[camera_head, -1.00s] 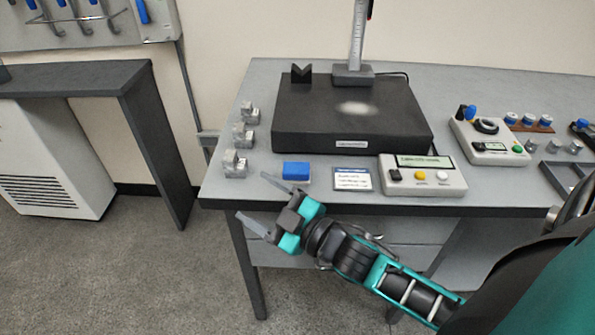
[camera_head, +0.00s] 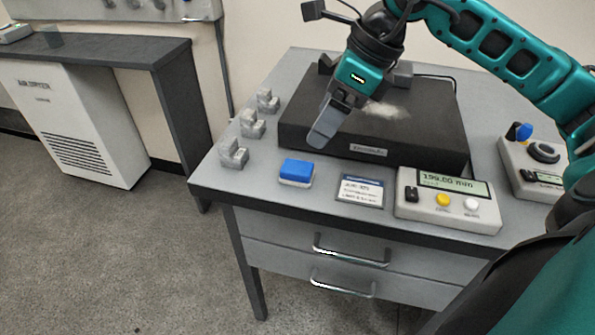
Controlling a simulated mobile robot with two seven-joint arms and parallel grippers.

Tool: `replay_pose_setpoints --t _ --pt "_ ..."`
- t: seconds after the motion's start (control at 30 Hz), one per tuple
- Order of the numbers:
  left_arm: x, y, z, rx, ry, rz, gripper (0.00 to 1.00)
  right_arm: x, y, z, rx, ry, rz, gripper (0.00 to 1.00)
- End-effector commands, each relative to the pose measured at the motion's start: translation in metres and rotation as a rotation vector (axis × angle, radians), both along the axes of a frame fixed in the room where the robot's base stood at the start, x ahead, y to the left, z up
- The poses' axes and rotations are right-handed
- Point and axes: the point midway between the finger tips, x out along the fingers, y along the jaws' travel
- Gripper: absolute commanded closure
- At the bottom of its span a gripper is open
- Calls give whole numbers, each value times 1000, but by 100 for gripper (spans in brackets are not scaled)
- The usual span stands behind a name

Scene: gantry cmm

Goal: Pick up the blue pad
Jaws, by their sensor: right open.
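The blue pad (camera_head: 297,171) has a blue top and a pale lower layer. It lies flat near the front edge of the grey table, left of the small label card. My right gripper (camera_head: 325,132) is above the black surface plate, up and to the right of the pad and apart from it. It points down and is open with nothing in it. One finger shows clearly; the other is mostly hidden. My left gripper is not in view.
The black plate (camera_head: 437,150) stands behind the pad. Several grey metal blocks (camera_head: 233,153) line the table's left edge. The label card (camera_head: 361,190) and a readout box (camera_head: 447,205) stand to the right. The table front (camera_head: 222,186) left of the pad is clear.

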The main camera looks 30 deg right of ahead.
Motion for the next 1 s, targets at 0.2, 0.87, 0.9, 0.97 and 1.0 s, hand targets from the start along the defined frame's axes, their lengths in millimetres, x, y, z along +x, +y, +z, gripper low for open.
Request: replay_pose_setpoints --t 0.2,0.87,0.9,0.97,1.0 --pt "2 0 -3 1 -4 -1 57 6 -5 -19 -52 -6 -15 22" --pt "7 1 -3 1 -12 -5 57 35 16 -100 -47 -6 -14 22" --pt "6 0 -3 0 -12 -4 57 37 18 -105 -46 -7 -14 22" --pt "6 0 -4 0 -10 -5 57 39 19 -111 -48 -8 -15 22" --pt "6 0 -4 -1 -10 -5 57 40 20 -114 -48 -8 -15 22"
